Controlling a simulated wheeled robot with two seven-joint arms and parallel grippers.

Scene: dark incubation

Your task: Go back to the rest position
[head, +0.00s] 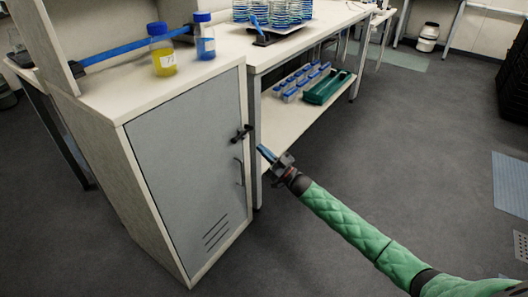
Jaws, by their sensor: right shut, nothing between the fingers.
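My right arm, in a green quilted sleeve, comes in from the lower right of the head view. Its gripper (266,153) is shut and empty, and it appears just right of the grey cabinet door (185,165). The door looks closed, with a dark handle (239,172) and a small dark latch (243,132) near its right edge. In the picture the gripper is close to the handle and latch but apart from them. My left gripper is not in view.
A bottle of yellow liquid (163,57) and a bottle of blue liquid (205,42) stand on the cabinet top (110,100). A bench beside it holds stacked dishes (285,12); its lower shelf (290,122) holds blue-capped tubes and a green rack (327,88). Open floor (420,140) lies right.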

